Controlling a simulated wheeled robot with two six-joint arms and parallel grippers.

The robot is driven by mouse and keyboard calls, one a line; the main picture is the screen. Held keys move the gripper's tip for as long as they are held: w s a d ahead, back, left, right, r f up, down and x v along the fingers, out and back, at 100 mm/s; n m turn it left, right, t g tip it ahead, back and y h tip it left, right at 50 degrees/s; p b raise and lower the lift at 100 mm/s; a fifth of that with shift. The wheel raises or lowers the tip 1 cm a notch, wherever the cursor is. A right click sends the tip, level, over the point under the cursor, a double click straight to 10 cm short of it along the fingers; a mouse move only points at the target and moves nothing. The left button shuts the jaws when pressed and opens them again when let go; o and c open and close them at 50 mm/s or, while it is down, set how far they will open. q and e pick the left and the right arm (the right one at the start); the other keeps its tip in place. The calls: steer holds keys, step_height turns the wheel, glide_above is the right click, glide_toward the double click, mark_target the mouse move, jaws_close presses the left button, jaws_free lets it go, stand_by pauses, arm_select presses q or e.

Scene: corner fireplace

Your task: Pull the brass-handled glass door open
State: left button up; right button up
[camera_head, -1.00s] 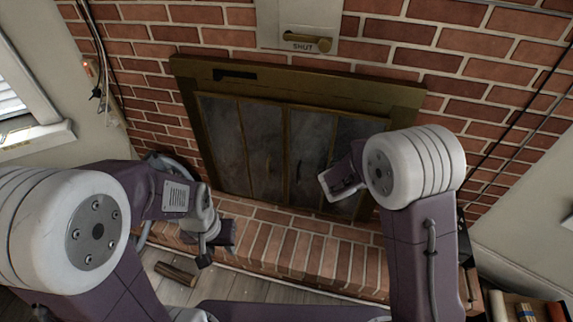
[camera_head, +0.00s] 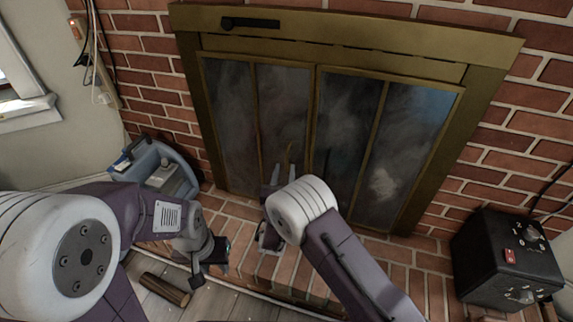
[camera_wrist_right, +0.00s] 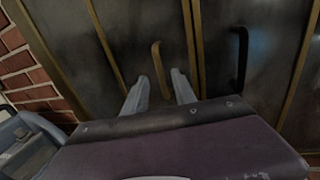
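Contact cannot be told. In the head view its wrist partly hides it. My left gripper (camera_head: 222,250) is low at left, away from the doors; its fingers are unclear.
A dark handle (camera_wrist_right: 240,55) is on the neighbouring panel to the right. A black box (camera_head: 505,260) stands right of the fireplace. A grey-blue container (camera_head: 158,172) stands at left. A log (camera_head: 165,289) lies on the floor before the brick hearth (camera_head: 400,262).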

mark_target(287, 161)
steer(key=w, duration=0.1)
steer(key=w+b, duration=0.1)
steer(key=w, duration=0.2)
steer(key=shift+w+d+f+b, duration=0.2)
steer(key=shift+w+d+b, duration=0.1)
steer(key=shift+w, duration=0.1)
steer(key=shift+w+r, duration=0.15)
steer(key=shift+w, duration=0.3)
jaws_close()
stand_by(0.6)
